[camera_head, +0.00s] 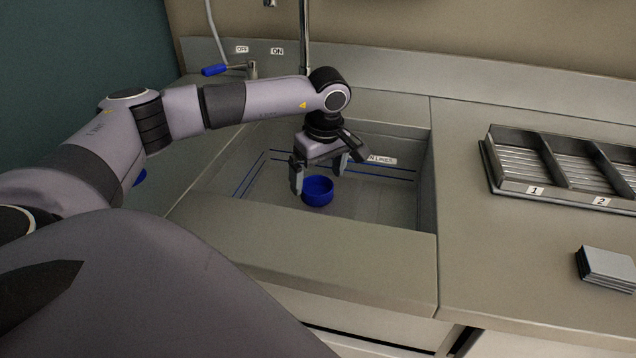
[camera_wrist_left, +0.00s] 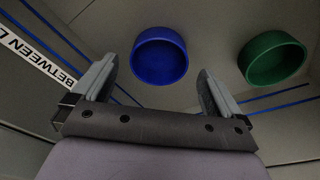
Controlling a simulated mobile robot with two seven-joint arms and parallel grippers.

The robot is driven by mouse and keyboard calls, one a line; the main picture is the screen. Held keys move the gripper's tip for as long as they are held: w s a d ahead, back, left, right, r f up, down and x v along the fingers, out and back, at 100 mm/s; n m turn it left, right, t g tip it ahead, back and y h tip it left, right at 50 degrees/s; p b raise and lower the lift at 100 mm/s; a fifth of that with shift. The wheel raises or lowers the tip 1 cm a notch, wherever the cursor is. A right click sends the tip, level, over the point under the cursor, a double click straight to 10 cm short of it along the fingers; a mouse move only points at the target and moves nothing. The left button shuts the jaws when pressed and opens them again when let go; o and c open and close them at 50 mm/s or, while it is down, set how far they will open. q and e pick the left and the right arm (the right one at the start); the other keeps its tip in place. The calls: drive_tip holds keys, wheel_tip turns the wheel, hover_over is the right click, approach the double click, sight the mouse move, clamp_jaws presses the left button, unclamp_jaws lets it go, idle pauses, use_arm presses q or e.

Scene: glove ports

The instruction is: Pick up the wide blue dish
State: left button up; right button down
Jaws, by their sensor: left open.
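The wide blue dish (camera_head: 318,191) sits on the floor of a sunken basin in the head view. In the left wrist view the blue dish (camera_wrist_left: 160,56) lies ahead of the fingertips, roughly between them. My left gripper (camera_head: 321,180) reaches down into the basin over the dish, its fingers spread apart with nothing between them; it also shows in the left wrist view (camera_wrist_left: 158,85). A green dish (camera_wrist_left: 272,59) is to the right of the blue one in the wrist view; in the head view it is hidden. My right gripper is not in view.
The basin walls (camera_head: 434,185) rise around the gripper, with blue lines and a label inside. A numbered divided tray (camera_head: 565,194) and a stack of grey plates (camera_head: 606,268) stand on the counter to the right. A blue-handled lever (camera_head: 215,70) is behind.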

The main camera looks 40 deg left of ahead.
sight(317, 190)
use_arm(q)
drive_tip(key=shift+w+a+f, duration=0.1)
drive_tip(key=shift+a+f, duration=0.1)
drive_tip(key=shift+f, duration=1.2)
drive_tip(key=c, duration=1)
drive_tip(key=shift+r, duration=0.1)
